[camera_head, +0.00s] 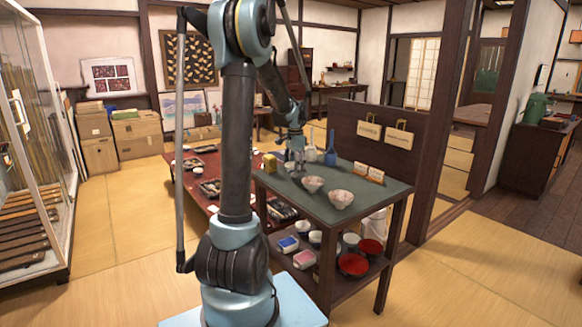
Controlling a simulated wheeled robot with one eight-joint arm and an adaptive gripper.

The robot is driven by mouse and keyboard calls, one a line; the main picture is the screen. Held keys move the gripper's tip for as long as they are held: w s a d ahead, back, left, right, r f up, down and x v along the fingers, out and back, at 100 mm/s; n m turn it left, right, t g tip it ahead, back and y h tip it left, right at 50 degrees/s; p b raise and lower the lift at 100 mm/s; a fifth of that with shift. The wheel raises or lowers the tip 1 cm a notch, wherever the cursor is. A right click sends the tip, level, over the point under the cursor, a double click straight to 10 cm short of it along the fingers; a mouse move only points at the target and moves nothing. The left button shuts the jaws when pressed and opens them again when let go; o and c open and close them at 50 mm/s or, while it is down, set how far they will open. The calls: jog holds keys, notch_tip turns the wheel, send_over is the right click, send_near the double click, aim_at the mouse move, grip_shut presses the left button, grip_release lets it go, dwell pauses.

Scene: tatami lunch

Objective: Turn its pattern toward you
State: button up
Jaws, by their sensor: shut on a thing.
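My gripper (296,163) points down over the far left part of a green-topped stand (374,183). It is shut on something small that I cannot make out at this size. Two pale patterned bowls stand on the green top, nearer the camera than my gripper: one bowl (313,184) is just right of and in front of it. The other bowl (340,199) is nearer the front edge. Which thing the task means by its pattern is not clear from this view.
A blue bottle (331,150), a yellow box (269,163) and a small sign (368,173) stand on the same top. A low red table (190,165) with trays lies behind.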

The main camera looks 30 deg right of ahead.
jog(key=m, duration=0.7)
jog(key=shift+f, duration=0.7)
jog(key=shift+f, duration=0.2)
jog(key=o, duration=1.3)
jog(key=shift+r, duration=0.15)
jog(key=shift+r, duration=2.35)
